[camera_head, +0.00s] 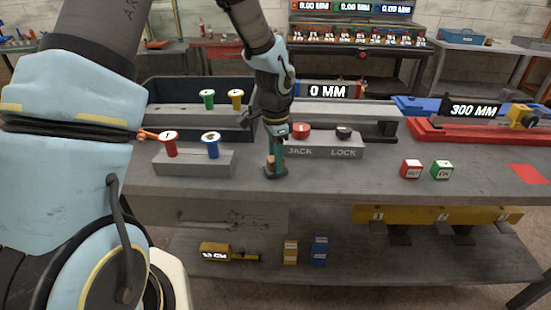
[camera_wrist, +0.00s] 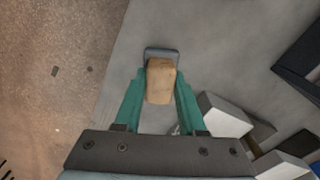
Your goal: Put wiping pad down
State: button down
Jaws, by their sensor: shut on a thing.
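The wiping pad (camera_head: 276,175) has a tan wooden grip and a dark grey base. In the head view it is upright at or just above the grey bench top (camera_head: 340,178), near the front edge; I cannot tell whether it touches. My gripper (camera_head: 275,160) points down with its green fingers shut on the grip. In the wrist view, the wiping pad (camera_wrist: 161,88) sits between the fingertips of my gripper (camera_wrist: 161,80), its grey base showing beyond them. The fingers hide part of the grip in the head view.
A grey block with red and blue knobs (camera_head: 193,162) stands left of the pad. The JACK/LOCK box (camera_head: 322,150) is close behind right. Red and green cubes (camera_head: 426,170) and a red patch (camera_head: 530,174) lie further right. Bare bench lies between pad and cubes.

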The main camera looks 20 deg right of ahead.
jog(key=shift+f, duration=0.2)
jog(key=shift+c, duration=2.4)
grip_release()
notch_tip(320, 180, up, 12)
jog(key=b, duration=0.3)
jog(key=s+a+f+n, duration=0.1)
jog(key=s+a+n, duration=0.1)
jog(key=a+n, duration=0.6)
jog(key=s+a+f+n+t, duration=0.1)
jog(key=a+n, duration=0.8)
jog(key=a, duration=1.3)
jog(key=shift+s+f+n+t, duration=0.3)
jog(key=shift+s+f, duration=0.2)
jog(key=shift+f, duration=0.05)
jog(key=shift+a, duration=0.1)
